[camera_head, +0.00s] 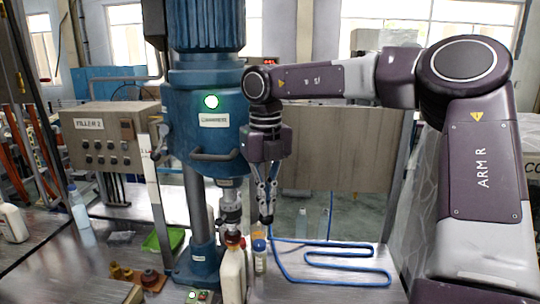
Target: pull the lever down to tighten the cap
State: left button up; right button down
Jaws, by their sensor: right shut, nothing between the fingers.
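The blue capping machine (205,120) stands left of centre. A dark curved bar handle, which looks like the lever (213,156), sits across its front. A white bottle (232,276) stands below the machine's spindle (231,205). A reddish cap (234,238) shows at the bottle's top, under the spindle; how tightly it sits cannot be told. My right gripper (266,220) points down to the right of the spindle, with its fingertips together and empty. It is below and right of the lever, apart from it. My left gripper is not in view.
A small bottle with a blue cap (260,257) stands just under my right gripper. A blue tube (335,268) loops on the table to the right. A control box (112,137), a green tray (163,240) and brown fittings (138,277) are at left.

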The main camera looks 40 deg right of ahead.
jog(key=shift+f, duration=0.15)
jog(key=shift+w+d+f, duration=0.2)
jog(key=shift+d+f, duration=0.2)
jog(key=shift+f, duration=0.25)
jog(key=shift+w+d+f, duration=0.2)
jog(key=shift+f, duration=0.15)
jog(key=shift+w+d+f, duration=0.2)
jog(key=shift+d+f, duration=0.15)
jog(key=shift+s+f, duration=0.1)
jog(key=shift+s, duration=0.05)
dwell(1.2)
